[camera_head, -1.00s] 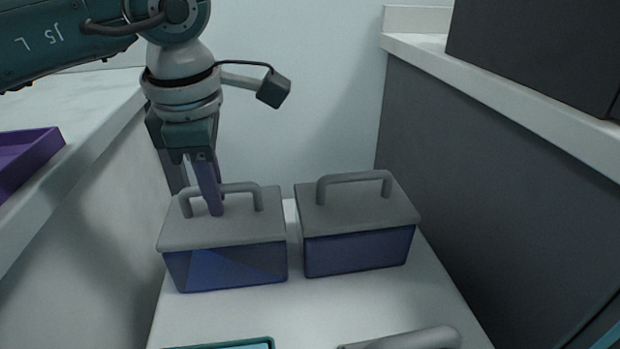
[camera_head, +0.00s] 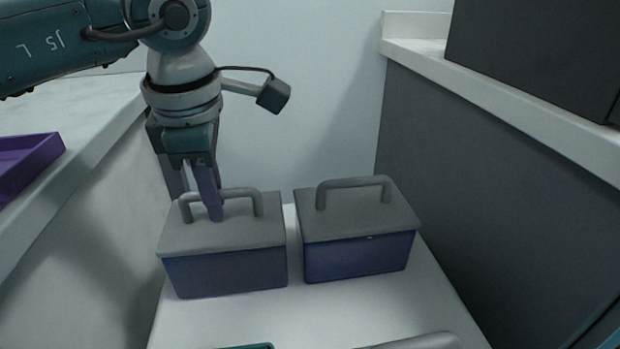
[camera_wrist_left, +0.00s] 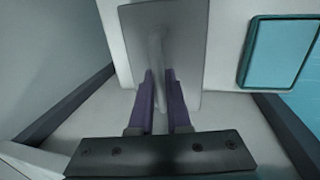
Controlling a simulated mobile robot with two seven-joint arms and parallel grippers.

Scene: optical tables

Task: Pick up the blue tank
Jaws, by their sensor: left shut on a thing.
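Two blue tanks with grey lids and grey arched handles stand side by side on a white surface, the left tank (camera_head: 228,274) and the right tank (camera_head: 358,258). My left gripper (camera_head: 203,196) points down at the left tank, its purple fingers at the lid handle. It is shut on that handle. In the left wrist view the grey lid (camera_wrist_left: 188,70) lies beneath, with the handle (camera_wrist_left: 157,48) running between the two fingers (camera_wrist_left: 160,102). The left tank looks level; I see no clear gap under it. My right gripper is not in view.
A purple tray (camera_head: 28,160) lies on the left counter. A dark box (camera_head: 540,55) sits on the right counter. A teal-framed panel (camera_wrist_left: 282,50) shows in the wrist view.

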